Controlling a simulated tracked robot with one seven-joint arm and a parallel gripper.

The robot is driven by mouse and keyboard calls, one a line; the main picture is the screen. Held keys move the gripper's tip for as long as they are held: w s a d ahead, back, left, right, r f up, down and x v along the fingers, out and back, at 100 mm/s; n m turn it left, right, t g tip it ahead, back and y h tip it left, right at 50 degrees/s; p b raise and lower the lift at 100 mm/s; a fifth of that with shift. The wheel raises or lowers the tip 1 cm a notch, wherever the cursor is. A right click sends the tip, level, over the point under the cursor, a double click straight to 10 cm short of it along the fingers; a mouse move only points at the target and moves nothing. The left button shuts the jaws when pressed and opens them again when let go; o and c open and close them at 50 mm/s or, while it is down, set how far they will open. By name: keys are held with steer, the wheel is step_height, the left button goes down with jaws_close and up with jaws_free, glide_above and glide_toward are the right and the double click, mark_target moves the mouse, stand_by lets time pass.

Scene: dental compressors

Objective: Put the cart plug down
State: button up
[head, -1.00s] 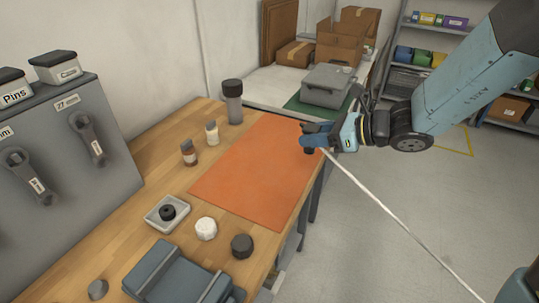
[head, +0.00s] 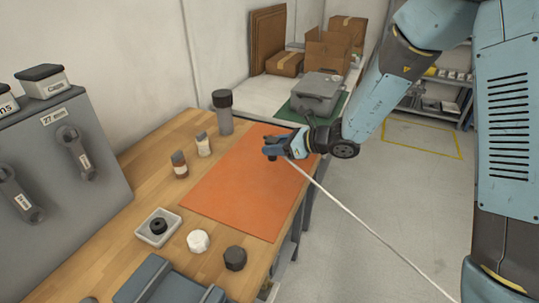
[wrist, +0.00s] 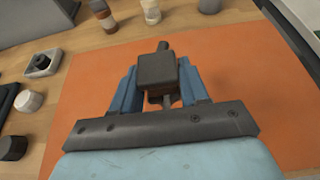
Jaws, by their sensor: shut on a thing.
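My gripper (head: 272,147) is over the far right part of the orange mat (head: 230,198) on the wooden bench. It is shut on the cart plug, a dark block (wrist: 158,73) between the blue fingers in the wrist view. A pale cable (head: 370,236) runs from the gripper down to the lower right. The mat (wrist: 85,85) shows bare around the gripper in the wrist view. I cannot tell whether the plug touches the mat.
A grey tray (head: 172,237) with a black ring, a white knob (head: 198,241) and a black knob (head: 235,258) stand near the mat's front left. Two small bottles and a dark cylinder (head: 223,115) stand along its left and back. The mat's middle is clear.

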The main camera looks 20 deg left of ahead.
steer(key=shift+w+a+f, duration=0.4)
steer(key=shift+a+f, duration=0.1)
steer(key=shift+f, duration=1.7)
steer(key=o, duration=1.1)
steer(key=v, duration=1.2)
steer(key=shift+d+r, duration=0.1)
